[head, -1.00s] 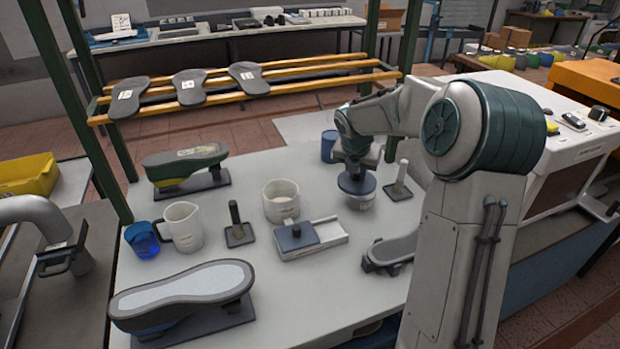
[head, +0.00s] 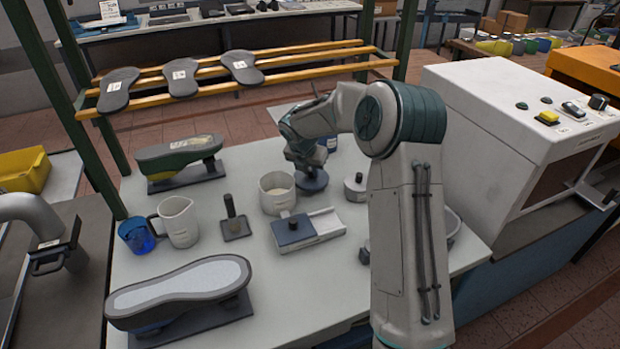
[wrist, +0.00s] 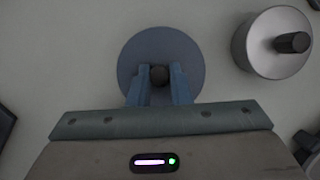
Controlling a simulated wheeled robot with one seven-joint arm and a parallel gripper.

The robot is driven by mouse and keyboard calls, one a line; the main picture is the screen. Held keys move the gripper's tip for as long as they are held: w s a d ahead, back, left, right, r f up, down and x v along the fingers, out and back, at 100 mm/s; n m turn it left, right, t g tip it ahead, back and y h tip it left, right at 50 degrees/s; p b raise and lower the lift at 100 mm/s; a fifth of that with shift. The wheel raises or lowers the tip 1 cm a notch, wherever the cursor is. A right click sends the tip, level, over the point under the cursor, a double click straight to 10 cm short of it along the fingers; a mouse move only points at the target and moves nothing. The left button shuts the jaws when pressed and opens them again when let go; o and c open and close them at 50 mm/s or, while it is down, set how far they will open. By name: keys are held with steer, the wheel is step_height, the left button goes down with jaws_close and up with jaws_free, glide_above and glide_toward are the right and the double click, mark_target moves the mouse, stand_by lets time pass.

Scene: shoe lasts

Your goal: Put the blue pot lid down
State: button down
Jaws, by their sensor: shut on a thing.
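The blue pot lid (head: 314,182) is a flat grey-blue disc with a dark knob, just right of the white round container (head: 278,194). It also shows in the wrist view (wrist: 186,53). My gripper (wrist: 160,76) is shut on the knob, one blue finger on each side. The lid looks level and low over the table; I cannot tell whether it touches. A short grey metal pot (head: 356,187) with a dark knob stands to its right, apart from it, and shows at upper right in the wrist view (wrist: 271,42).
A grey tray with a blue block (head: 293,231) lies in front of the lid. A jug (head: 179,222), a blue cup (head: 137,236) and shoe forms fill the left. Table right of the lid is partly hidden.

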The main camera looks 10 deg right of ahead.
mark_target(309, 176)
steer(key=shift+f, duration=1.8)
steer(key=shift+f, duration=0.15)
steer(key=c, duration=1.3)
jaws_free()
